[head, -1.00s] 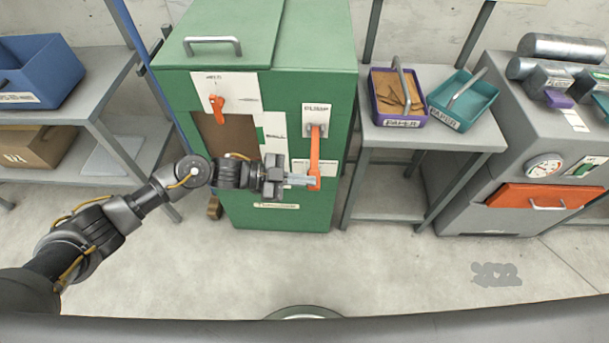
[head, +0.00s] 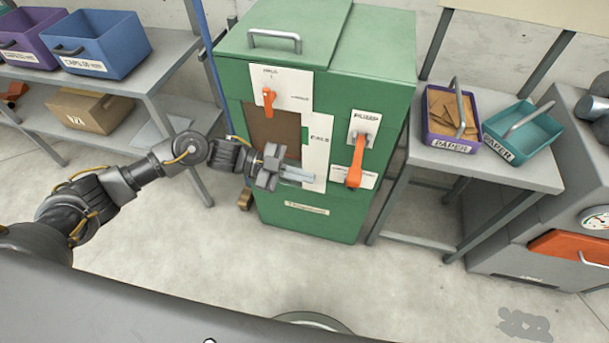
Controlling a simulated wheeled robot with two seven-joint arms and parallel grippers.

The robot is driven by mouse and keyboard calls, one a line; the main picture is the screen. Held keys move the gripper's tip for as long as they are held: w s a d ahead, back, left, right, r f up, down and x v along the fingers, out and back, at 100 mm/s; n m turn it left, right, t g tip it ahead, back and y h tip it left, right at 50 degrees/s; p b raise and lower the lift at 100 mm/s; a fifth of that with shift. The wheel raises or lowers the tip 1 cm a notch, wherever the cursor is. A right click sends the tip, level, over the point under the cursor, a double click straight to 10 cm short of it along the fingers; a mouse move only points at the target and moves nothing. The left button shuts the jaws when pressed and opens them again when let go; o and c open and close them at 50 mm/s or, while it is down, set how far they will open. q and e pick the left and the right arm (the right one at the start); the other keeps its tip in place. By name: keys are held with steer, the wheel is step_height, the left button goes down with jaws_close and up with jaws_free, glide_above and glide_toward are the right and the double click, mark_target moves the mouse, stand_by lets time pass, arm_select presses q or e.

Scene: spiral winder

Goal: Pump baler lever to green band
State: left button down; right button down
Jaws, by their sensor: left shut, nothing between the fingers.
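The green baler (head: 325,222) stands in the middle of the view. Its orange pump lever (head: 356,163) hangs down from a grey pivot on a white plate at the right of the front. A smaller orange handle (head: 269,100) sits on another white plate at the upper left. My left gripper (head: 308,177) is shut and empty, in front of the baler and left of the lever's lower end, apart from it. A white label strip (head: 317,140) is partly behind the gripper. I cannot make out the green band clearly. My right gripper is not in view.
A grey side table (head: 520,170) to the right holds a purple tray (head: 452,144) of brown paper and a teal tray (head: 525,146). A grey machine with an orange drawer (head: 572,243) is at far right. A shelf with a blue bin (head: 104,68) is at left.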

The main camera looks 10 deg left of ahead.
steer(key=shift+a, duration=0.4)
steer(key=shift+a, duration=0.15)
